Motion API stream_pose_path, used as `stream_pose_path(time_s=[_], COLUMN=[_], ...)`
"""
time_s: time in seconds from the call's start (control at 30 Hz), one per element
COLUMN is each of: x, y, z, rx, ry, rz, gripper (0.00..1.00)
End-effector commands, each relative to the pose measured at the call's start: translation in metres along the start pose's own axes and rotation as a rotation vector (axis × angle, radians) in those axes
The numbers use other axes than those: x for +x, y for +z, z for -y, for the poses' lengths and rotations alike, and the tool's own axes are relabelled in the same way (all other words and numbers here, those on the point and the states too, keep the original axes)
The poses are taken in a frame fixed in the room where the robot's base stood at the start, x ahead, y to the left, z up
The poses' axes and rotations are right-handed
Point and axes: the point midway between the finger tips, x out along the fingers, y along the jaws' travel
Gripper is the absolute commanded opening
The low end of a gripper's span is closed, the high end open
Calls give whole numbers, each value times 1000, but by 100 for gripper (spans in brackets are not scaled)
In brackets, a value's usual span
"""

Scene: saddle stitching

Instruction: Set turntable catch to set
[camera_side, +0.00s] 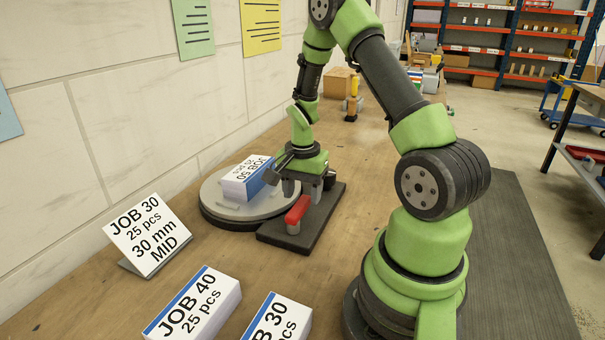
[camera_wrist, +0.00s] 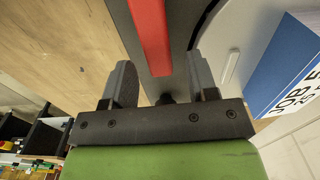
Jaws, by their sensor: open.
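The turntable (camera_side: 210,198) is a round grey disc on a dark base, with a blue-and-white JOB 50 block (camera_side: 245,180) lying on it. The red catch lever (camera_side: 298,210) stands on a dark plate (camera_side: 325,215) beside the disc. My gripper (camera_side: 302,190) is open and empty, pointing down over the plate just behind the lever. In the wrist view the red lever (camera_wrist: 150,35) runs down between the lines of my open fingers (camera_wrist: 160,80), beyond their tips. I cannot tell whether the fingers are level with it. The disc (camera_wrist: 235,40) and block (camera_wrist: 290,65) show at right there.
A JOB 30 sign card (camera_side: 148,235) stands at the left front. White JOB 40 (camera_side: 195,305) and JOB 30 (camera_side: 280,320) stacks lie at the front edge. A yellow-and-black tool (camera_side: 352,100) and a cardboard box (camera_side: 338,82) stand farther back. Open bench lies between.

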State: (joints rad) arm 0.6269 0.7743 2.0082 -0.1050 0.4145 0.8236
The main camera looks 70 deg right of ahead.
Motion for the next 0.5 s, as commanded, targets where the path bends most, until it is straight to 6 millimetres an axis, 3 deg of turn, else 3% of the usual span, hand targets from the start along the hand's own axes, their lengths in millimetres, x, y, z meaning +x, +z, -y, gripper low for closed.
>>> stream_pose_path(time_s=[0.3,0.5], x=[-62,-80], y=[0,0], z=[1,0], rx=[-2,-4], ry=[-6,-2], rz=[-5,-2], gripper=[53,53])
